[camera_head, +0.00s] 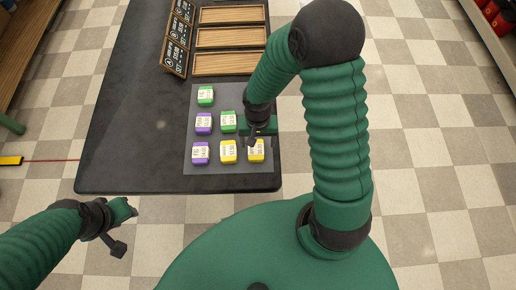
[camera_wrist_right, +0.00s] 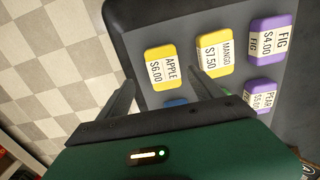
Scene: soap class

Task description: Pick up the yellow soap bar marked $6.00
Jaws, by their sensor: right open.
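The yellow soap bar marked APPLE $6.00 (camera_wrist_right: 160,68) lies flat on the grey mat, near the table edge. In the head view this bar (camera_head: 257,155) is at the right end of the front row, partly covered by my right gripper. My right gripper (camera_head: 254,139) is above it, open and empty. In the right wrist view its two fingers (camera_wrist_right: 160,82) are apart, with the bar showing beyond and between them. My left gripper (camera_head: 122,212) is off the table at the lower left; its jaw state is unclear.
A yellow MANGO $7.50 bar (camera_wrist_right: 213,54) lies close beside it, then a purple FIG bar (camera_wrist_right: 270,38). A blue bar (camera_wrist_right: 176,102) is partly hidden by my gripper. Other purple and green bars share the mat (camera_head: 188,112). Wooden trays (camera_head: 230,39) and price boards (camera_head: 178,38) stand behind.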

